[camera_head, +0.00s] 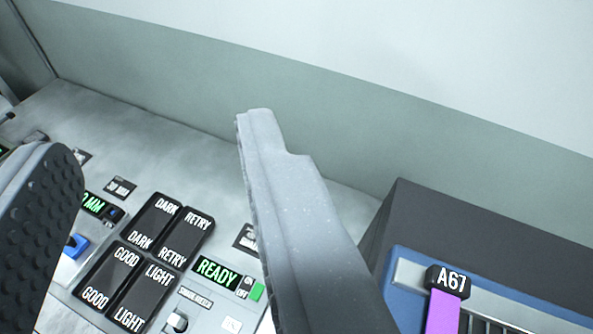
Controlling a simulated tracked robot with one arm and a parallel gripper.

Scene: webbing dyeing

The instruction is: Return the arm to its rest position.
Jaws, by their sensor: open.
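My gripper (165,150) shows as two grey fingers set wide apart, with nothing between them. The left finger has a dark dotted pad and is cut off by the left edge of the view. The right finger points up toward the wall. Behind and below the fingers is a grey control panel (150,150). The fingers hide parts of this panel. I cannot tell from this view whether they touch it.
The panel carries black buttons (145,262) marked DARK, RETRY, GOOD and LIGHT, and a green READY display (216,272). At the right stands a dark box with a blue frame (408,272), an A67 tag (449,281) and purple webbing (441,313). A wall (330,95) closes the back.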

